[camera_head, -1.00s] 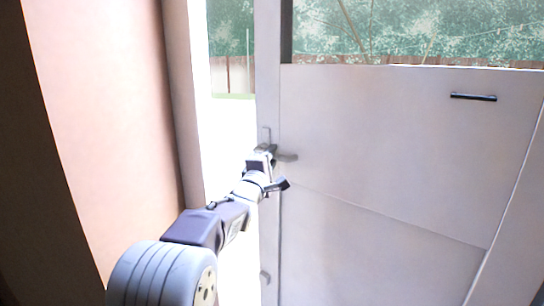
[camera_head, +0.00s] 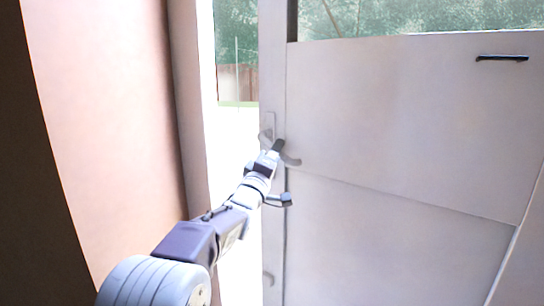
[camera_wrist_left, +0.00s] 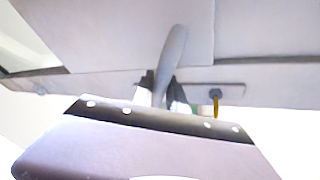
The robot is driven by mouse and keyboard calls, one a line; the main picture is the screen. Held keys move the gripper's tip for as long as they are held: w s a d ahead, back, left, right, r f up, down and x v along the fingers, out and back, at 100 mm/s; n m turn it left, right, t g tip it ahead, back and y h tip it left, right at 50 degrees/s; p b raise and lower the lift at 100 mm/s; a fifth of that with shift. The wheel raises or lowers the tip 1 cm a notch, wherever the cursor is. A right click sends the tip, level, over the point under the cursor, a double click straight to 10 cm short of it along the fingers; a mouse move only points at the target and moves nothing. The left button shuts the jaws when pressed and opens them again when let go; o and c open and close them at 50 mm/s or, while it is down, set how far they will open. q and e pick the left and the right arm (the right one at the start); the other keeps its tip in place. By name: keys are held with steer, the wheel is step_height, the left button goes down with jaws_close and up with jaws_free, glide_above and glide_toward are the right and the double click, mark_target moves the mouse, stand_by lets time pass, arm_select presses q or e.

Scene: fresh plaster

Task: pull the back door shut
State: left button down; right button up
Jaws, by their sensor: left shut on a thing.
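The back door (camera_head: 390,120) is a pale panel door with a window in its upper part. It stands ajar, with a bright gap between its left edge and the door frame (camera_head: 196,100). A grey lever handle (camera_head: 291,161) sits near the door's left edge. My left gripper (camera_head: 275,152) is at the handle. In the left wrist view my left gripper (camera_wrist_left: 162,92) is shut on the curved grey handle (camera_wrist_left: 174,55), whose far end sticks out past the fingers. My right gripper is not in view.
A pinkish wall (camera_head: 110,110) stands to the left of the opening. A black bar (camera_head: 502,58) is fixed high on the door's right part. Outside, greenery and a fence (camera_head: 230,82) show through the gap and window.

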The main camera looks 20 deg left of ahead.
arm_select(q)
steer(key=shift+w+a+f+m+h+b, duration=0.1)
steer(key=shift+a+f+m+h+b, duration=0.15)
steer(key=shift+m, duration=0.25)
steer(key=shift+f+m+h+b, duration=0.1)
steer(key=shift+f+m+h, duration=0.1)
steer(key=shift+m+h, duration=0.25)
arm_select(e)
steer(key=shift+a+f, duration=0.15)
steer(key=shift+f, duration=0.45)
